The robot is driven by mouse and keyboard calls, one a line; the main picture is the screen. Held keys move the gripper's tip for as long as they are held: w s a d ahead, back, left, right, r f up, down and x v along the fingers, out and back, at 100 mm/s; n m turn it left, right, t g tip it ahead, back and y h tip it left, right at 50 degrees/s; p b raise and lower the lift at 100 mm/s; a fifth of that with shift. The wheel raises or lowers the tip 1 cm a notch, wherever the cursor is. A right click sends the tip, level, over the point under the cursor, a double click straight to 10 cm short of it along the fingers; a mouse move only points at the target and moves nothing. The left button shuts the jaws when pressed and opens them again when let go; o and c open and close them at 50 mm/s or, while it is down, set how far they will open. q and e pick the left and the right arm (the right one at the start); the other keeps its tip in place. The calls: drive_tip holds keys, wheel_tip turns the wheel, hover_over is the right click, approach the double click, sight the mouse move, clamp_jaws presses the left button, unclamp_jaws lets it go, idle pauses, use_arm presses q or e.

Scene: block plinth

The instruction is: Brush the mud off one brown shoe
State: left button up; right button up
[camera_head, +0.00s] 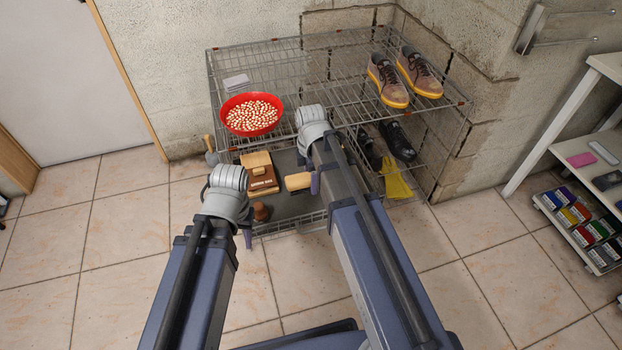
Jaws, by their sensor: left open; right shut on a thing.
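Two brown shoes with yellow soles stand side by side on the right of the wire rack's top shelf: a left one (388,80) and a right one (419,72). Mud on them is too small to make out. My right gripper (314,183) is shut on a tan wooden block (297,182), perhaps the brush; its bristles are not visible. It is over the lower shelf, well below and left of the shoes. My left gripper (248,236) is open at the lower shelf's front edge, mostly hidden behind its wrist.
The wire rack (318,56) also holds a red bowl (252,133) of pale pieces. Below are a wooden box (257,163), a small brown object (262,212), black shoes (398,141) and yellow gloves (395,181). A white shelf unit (545,132) stands right. Open tiled floor lies in front.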

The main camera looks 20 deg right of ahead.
wheel_tip(320, 180, up, 20)
drive_tip(key=p, duration=2)
drive_tip(key=shift+r, duration=0.15)
drive_tip(key=shift+c, duration=0.2)
drive_tip(key=shift+d, duration=0.1)
